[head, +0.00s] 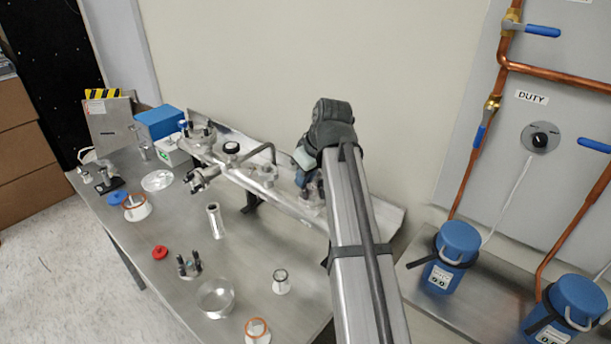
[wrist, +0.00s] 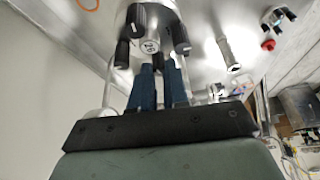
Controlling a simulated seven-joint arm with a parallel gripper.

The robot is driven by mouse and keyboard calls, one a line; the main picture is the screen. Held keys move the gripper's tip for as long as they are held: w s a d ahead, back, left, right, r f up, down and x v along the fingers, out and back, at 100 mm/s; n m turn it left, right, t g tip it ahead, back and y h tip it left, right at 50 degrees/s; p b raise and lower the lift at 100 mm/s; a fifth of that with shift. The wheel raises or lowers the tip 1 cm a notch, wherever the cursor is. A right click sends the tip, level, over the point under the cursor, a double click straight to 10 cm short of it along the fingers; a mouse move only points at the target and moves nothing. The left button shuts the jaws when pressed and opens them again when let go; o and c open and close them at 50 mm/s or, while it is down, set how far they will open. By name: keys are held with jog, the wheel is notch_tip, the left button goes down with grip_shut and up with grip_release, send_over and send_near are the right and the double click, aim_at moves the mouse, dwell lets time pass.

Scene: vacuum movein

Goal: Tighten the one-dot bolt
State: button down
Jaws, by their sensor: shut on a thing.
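My gripper (wrist: 164,70) has blue fingers, seen in the wrist view reaching up to a metal flange fitting. It is shut on what looks like a bolt at that fitting; the gripped part is mostly hidden between the fingers. Black-capped bolts (wrist: 180,38) stand around a pale round end face (wrist: 150,46) with small dark marks. I cannot read which bolt carries one dot. In the head view, my gripper is at the right end of the metal pipe assembly (head: 285,203), largely hidden behind my arm.
More black bolts stand at the pipe's left end (head: 209,130). The wall is close behind.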

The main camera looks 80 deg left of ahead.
aim_at(319, 200)
jog(key=shift+m, duration=0.3)
jog(key=c, duration=1.1)
grip_release()
jog(key=shift+r, duration=0.1)
jog(key=v, duration=1.3)
jog(key=shift+d+r, duration=0.25)
jog(key=shift+r, duration=0.05)
jog(key=shift+s, duration=0.1)
